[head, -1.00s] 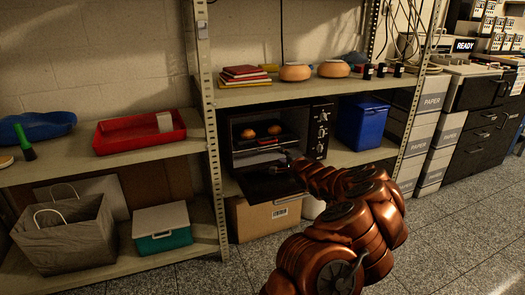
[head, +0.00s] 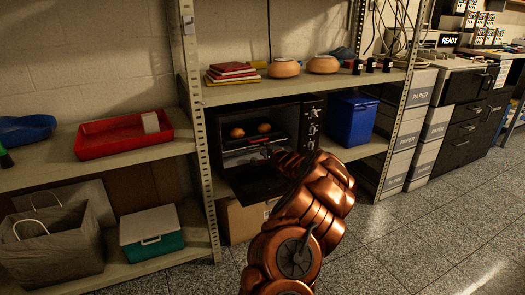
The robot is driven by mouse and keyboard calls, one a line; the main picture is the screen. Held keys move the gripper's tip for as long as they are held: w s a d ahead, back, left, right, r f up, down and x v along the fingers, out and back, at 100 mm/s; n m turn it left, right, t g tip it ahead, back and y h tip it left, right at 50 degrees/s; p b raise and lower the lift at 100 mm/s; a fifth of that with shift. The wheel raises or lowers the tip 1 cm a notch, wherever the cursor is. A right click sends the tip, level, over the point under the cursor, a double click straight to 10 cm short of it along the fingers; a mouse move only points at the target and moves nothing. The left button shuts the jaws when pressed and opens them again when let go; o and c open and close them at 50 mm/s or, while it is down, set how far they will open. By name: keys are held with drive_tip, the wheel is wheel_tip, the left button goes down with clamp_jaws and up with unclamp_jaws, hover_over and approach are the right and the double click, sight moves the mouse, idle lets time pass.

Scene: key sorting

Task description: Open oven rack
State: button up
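The toaster oven (head: 310,117) stands on the middle shelf with its door (head: 258,184) folded down. The oven rack (head: 243,156) shows inside the oven, below a dark tray (head: 262,140) bearing two round brown buns (head: 250,130). My copper arm reaches up from the bottom of the picture to the oven opening. My gripper (head: 270,151) is at the front of the rack, small and dark. I cannot tell whether its fingers are open or shut, or whether they touch the rack. My arm hides part of the door and the oven's lower right.
The metal shelf post (head: 198,150) stands just left of the oven. A blue bin (head: 352,118) stands to its right. Red books (head: 231,70) and two round pots (head: 284,67) sit on the shelf above. A cardboard box (head: 240,217) is below. Floor at right is clear.

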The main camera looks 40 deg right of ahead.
drive_tip(key=shift+x, duration=0.85)
drive_tip(key=shift+c, duration=0.2)
clamp_jaws()
